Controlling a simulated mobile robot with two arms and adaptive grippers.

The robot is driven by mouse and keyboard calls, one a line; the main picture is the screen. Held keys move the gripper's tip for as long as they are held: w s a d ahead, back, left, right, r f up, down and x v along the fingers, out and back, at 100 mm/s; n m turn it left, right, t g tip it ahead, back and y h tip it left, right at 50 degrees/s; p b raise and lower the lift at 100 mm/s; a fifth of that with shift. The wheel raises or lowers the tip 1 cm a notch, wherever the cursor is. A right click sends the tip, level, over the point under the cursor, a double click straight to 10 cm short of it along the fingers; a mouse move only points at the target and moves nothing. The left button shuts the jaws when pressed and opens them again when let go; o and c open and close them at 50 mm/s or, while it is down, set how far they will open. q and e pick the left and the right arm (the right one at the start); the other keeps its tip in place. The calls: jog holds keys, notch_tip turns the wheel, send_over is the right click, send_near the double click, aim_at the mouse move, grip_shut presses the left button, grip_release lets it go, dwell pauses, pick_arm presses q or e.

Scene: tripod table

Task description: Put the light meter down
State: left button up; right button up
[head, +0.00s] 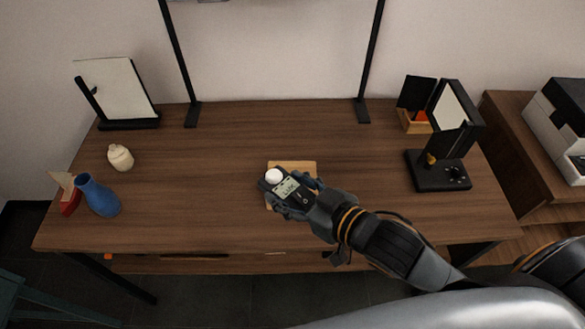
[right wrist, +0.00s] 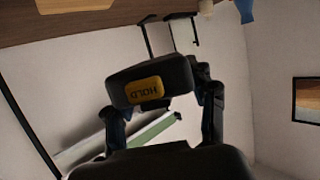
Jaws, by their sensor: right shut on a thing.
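The light meter (head: 287,187) is a small dark device with a white dome and a lit display. My right gripper (head: 293,195) is shut on it, over a small light wooden board (head: 302,167) near the middle of the table. In the right wrist view the meter (right wrist: 150,84) sits between the fingers, with an orange HOLD button facing the camera. The gripper hides part of the board, and I cannot tell whether the meter touches it. My left gripper is not in view.
A black device with a panel (head: 440,175) stands at the right. A black frame (head: 176,60) rises at the back. The tabletop around the board is clear.

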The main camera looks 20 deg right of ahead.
aim_at(291, 180)
jog(key=w+f, duration=0.1)
jog(key=w+d+f+b, duration=0.1)
jog(key=w, duration=0.1)
jog(key=shift+w+d+b, duration=0.15)
jog(key=shift+w+b, duration=0.15)
jog(key=w+d+f, duration=0.1)
jog(key=w+f, duration=0.3)
jog(key=w, duration=0.1)
jog(key=w+d+f, duration=0.1)
jog(key=w+f, duration=0.1)
jog(key=shift+w+d+f, duration=0.3)
jog(key=shift+w+f, duration=0.05)
jog(key=shift+w, duration=0.05)
jog(key=shift+w+d+f, duration=0.1)
jog(key=shift+w+f, duration=0.1)
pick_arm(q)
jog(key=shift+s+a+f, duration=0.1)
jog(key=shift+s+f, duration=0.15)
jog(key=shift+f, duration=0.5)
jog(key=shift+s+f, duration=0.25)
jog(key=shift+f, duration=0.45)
pick_arm(e)
jog(key=shift+w+f, duration=0.15)
jog(key=shift+f, duration=1.6)
jog(key=shift+f, duration=0.15)
jog(key=o, duration=1.3)
jog(key=shift+c, duration=0.2)
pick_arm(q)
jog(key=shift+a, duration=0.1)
